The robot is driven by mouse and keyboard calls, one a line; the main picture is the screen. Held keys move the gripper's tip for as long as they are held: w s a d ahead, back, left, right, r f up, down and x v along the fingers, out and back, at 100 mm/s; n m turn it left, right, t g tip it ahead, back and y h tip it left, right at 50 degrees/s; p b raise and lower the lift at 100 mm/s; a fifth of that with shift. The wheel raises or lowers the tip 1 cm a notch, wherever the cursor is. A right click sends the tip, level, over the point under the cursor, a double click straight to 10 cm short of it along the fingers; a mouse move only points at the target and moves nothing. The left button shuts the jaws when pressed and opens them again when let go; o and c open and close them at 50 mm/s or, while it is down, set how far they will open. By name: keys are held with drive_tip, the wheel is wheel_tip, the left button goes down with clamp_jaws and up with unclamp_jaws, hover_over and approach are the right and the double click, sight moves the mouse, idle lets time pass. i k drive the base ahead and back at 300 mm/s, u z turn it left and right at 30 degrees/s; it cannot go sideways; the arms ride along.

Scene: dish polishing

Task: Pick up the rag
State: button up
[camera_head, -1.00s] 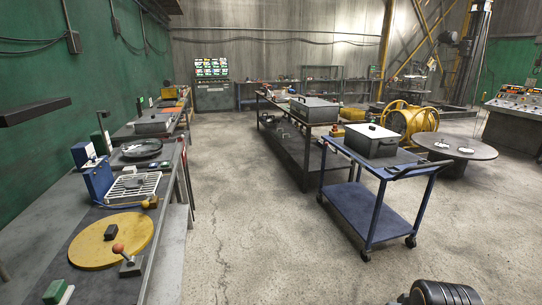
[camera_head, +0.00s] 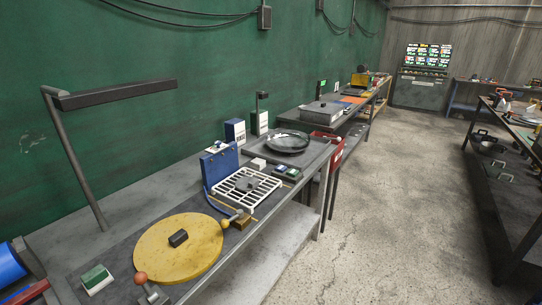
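No cloth shows clearly enough for me to name it the rag. A small dark grey piece (camera_head: 247,184) lies on a white wire rack (camera_head: 262,196) on the workbench along the green wall; I cannot tell whether it is cloth. A yellow round disc (camera_head: 160,250) lies nearer on the bench, with a small black block (camera_head: 178,238) on it. A green-and-white block (camera_head: 96,279) lies to its left. A dark round dish (camera_head: 289,142) sits farther along the bench. My gripper is not in view.
A lamp (camera_head: 115,94) arches over the near bench. A blue upright box (camera_head: 219,165) stands behind the rack. A red-knobbed lever (camera_head: 141,277) is at the front edge. Open concrete floor (camera_head: 390,190) lies right of the bench; a dark table (camera_head: 500,205) bounds it.

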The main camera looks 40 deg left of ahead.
sight(257, 164)
drive_tip(key=u, duration=0.35)
drive_tip(key=i, duration=2.1)
drive_tip(key=u, duration=1.35)
drive_tip(key=i, duration=1.1)
drive_tip(key=u, duration=1.6)
drive_tip(key=i, duration=0.6)
drive_tip(key=u, duration=0.45)
